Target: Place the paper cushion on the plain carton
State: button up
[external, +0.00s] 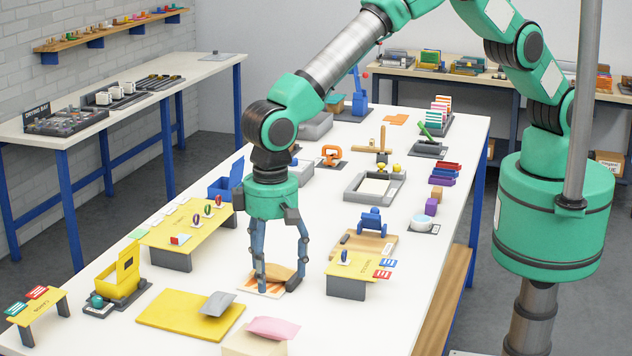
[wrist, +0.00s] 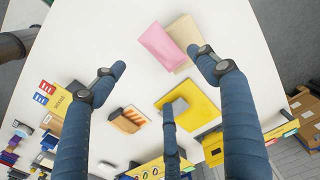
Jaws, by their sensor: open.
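A tan-brown pillow-shaped piece, apparently the paper cushion (external: 280,273), lies on an orange-striped mat (external: 257,286). The cushion also shows in the wrist view (wrist: 113,117), at the left of centre. My gripper (external: 278,287) points down with its fingers spread around the cushion's area; nothing is held. Whether a finger touches the cushion cannot be told. A plain beige box, apparently the plain carton (external: 252,344), stands at the bottom edge of the external view, partly cut off. It shows at the top of the wrist view (wrist: 184,36). A pink cushion (external: 273,327) overlaps its top.
A yellow mat (external: 175,312) with a grey pad (external: 217,303) lies left of the carton. A small yellow-topped stand (external: 352,268) is right of my gripper. A longer yellow stand (external: 185,232) is at left. White table between cushion and carton looks clear.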

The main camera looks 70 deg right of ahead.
jog(key=w+d+r+t+y, duration=0.1)
jog(key=w+d+r, duration=0.2)
jog(key=d+r, duration=1)
jog(key=w+d+r+t, duration=0.1)
jog(key=w+d+r, duration=0.3)
jog(key=d+r, duration=0.9)
jog(key=s+d+r, duration=0.2)
jog(key=d+r, duration=0.1)
jog(key=d, duration=0.4)
jog(key=s+d+r+t, duration=0.1)
jog(key=s+d+r, duration=0.15)
jog(key=d, duration=0.55)
jog(key=s+d+r, duration=0.2)
jog(key=s+d, duration=0.1)
jog(key=d, duration=0.4)
jog(key=s+d+t+h, duration=0.1)
jog(key=s+d+t, duration=0.1)
jog(key=s+d, duration=1.9)
jog(key=shift+s+d+t, duration=0.15)
jog(key=shift+s+t, duration=0.15)
jog(key=shift+s, duration=0.05)
